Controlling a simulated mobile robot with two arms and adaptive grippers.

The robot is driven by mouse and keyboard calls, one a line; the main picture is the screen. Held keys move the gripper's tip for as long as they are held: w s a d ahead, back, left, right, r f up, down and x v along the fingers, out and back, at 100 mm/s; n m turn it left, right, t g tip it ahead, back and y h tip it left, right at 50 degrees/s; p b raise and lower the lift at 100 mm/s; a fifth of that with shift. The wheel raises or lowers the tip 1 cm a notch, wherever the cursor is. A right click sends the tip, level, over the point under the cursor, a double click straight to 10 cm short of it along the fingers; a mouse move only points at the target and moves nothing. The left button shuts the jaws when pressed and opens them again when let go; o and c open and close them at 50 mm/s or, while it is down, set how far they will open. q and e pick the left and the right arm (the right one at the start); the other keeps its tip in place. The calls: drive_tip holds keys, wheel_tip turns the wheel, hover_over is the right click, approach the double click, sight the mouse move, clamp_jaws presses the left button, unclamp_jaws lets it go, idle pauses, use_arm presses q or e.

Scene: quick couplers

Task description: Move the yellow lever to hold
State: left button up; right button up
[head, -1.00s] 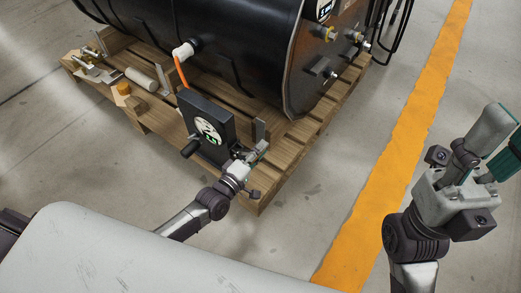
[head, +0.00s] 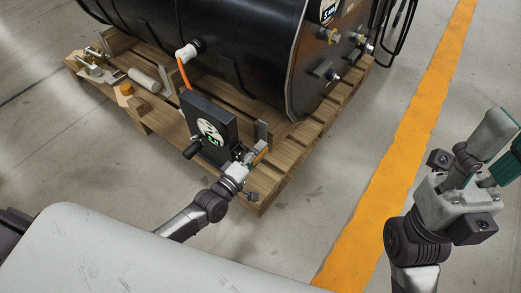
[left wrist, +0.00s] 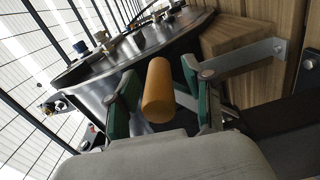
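The yellow lever (head: 261,156) shows as a short orange-yellow bar at the right side of the black box with a round dial (head: 209,131). In the left wrist view the lever's rounded grip (left wrist: 158,90) points toward the camera, between the two green-padded fingers. My left gripper (head: 254,154) is open around the lever, with a narrow gap on each side of the grip (left wrist: 158,95). The lever's pivot is hidden. My right gripper (head: 505,145) is raised at the right edge, open and empty, its fingertips partly cut off.
The box stands on a wooden pallet (head: 290,150) before a large black tank (head: 235,50). An orange hose (head: 184,74) runs above it. Metal fittings and a pale cylinder (head: 144,80) lie at left. A metal bracket (left wrist: 240,58) is close to the left fingers. Floor at right is clear.

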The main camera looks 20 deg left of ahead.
use_arm(q)
drive_tip(key=v, duration=1.1)
drive_tip(key=shift+s+r, duration=0.1)
drive_tip(key=shift+r, duration=0.05)
